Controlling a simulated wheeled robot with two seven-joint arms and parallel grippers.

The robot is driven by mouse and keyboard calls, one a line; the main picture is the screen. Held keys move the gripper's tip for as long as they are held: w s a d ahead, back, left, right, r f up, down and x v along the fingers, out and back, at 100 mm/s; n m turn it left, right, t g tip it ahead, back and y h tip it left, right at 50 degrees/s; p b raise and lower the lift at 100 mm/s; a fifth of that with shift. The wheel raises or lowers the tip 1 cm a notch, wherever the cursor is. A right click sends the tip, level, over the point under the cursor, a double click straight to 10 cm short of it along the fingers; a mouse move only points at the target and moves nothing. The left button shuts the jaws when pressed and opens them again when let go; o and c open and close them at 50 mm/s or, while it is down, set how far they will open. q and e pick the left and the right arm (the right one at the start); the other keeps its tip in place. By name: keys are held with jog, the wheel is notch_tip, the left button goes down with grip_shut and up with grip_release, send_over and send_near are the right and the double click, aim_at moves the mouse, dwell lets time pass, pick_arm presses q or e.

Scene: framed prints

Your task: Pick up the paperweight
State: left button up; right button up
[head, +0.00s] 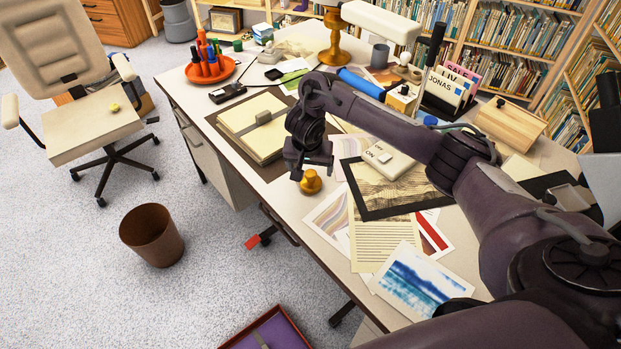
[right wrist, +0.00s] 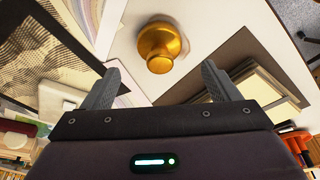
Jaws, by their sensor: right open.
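The paperweight (head: 311,181) is a small brass-coloured knob standing on the desk near its front edge. It also shows in the right wrist view (right wrist: 160,47), ahead of the fingers and centred between them. My right gripper (head: 309,172) is open above the paperweight, pointing down, with nothing between its fingers. Both of its fingers (right wrist: 160,85) are spread apart in the right wrist view, and the paperweight is clear of them. My left gripper is not in view.
A framed print (head: 372,206) and loose papers (head: 378,245) lie right of the paperweight. A cream folder (head: 245,125) on a dark mat lies behind it to the left. The desk (head: 278,188) has a bare strip along its front edge. A brown bin (head: 152,236) stands on the floor.

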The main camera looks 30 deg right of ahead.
aim_at(311, 172)
jog(key=b+x, duration=0.2)
jog(key=shift+f, duration=0.45)
jog(key=x, duration=0.3)
jog(key=shift+w+d+f, duration=0.15)
jog(key=shift+w+d, duration=0.05)
jog(key=shift+w, duration=0.1)
jog(key=c, duration=1.3)
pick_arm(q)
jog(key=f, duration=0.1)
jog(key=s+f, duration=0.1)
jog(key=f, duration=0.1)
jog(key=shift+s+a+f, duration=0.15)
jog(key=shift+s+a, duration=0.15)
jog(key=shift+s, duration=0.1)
pick_arm(e)
jog(key=shift+c, duration=0.3)
